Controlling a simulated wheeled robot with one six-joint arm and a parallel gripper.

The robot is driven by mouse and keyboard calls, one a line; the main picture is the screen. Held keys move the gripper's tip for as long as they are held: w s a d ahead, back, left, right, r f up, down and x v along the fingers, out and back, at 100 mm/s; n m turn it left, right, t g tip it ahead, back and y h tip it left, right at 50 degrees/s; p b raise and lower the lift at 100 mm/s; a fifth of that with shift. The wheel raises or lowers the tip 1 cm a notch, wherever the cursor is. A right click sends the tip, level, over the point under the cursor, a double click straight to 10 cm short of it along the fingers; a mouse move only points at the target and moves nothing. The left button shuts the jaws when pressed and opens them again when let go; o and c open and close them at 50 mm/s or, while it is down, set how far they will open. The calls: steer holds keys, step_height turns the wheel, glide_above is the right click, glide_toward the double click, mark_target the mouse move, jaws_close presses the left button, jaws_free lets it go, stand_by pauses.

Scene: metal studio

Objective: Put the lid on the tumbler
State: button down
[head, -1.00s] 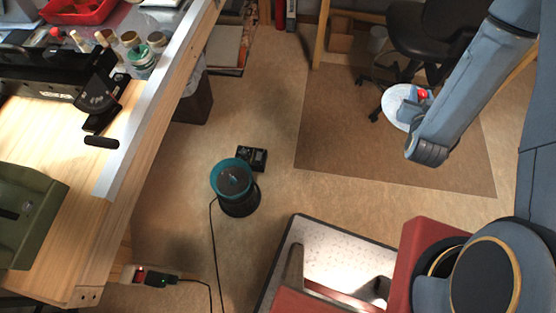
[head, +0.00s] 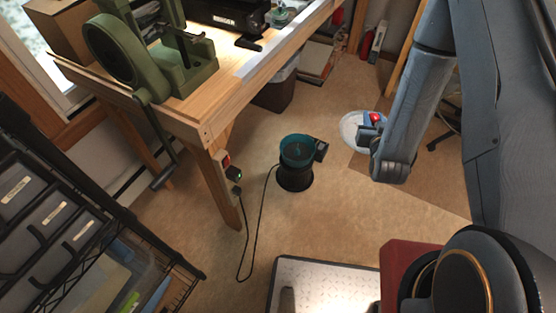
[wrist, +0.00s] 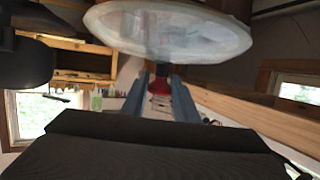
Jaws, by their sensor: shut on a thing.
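The tumbler (head: 296,172) stands upright on the floor in the head view. It has a teal, open-topped bowl on a black base, and a dark cord runs from it. The lid (head: 350,127) is a pale, translucent round disc with a red knob. My gripper (head: 374,121) is shut on that knob and holds the lid in the air, right of the tumbler in the head view and apart from it. In the wrist view the lid (wrist: 165,32) fills the top, with the red knob between the fingers of my gripper (wrist: 158,84).
A wooden workbench (head: 215,110) with a green machine (head: 135,55) stands at upper left. A shelf rack with grey drawers (head: 40,215) is at lower left. Floor between tumbler and lid looks clear.

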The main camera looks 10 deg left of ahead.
steer(key=w+a+f+n+g+y+b, duration=0.2)
steer(key=w+a+f+n+y+b, duration=0.2)
steer(key=w+a+f+b, duration=0.75)
steer(key=w+a+f+n+g+y+b, duration=0.25)
steer(key=a+f+y+b, duration=0.2)
steer(key=f+b, duration=0.8)
steer(key=w+a+f+n+g+y+b, duration=0.1)
steer(key=w+a+f+n+y+b, duration=0.45)
steer(key=b, duration=1.25)
steer(key=f+b, duration=0.1)
steer(key=f, duration=0.2)
steer(key=w+a+f+m+h+b, duration=0.1)
steer(key=f, duration=0.3)
steer(key=a+f+h+b, duration=0.1)
steer(key=f, duration=0.2)
steer(key=shift+w+a+f, duration=0.25)
steer(key=shift+w+f, duration=0.15)
steer(key=shift+r, duration=0.1)
steer(key=c, duration=1.4)
jaws_free()
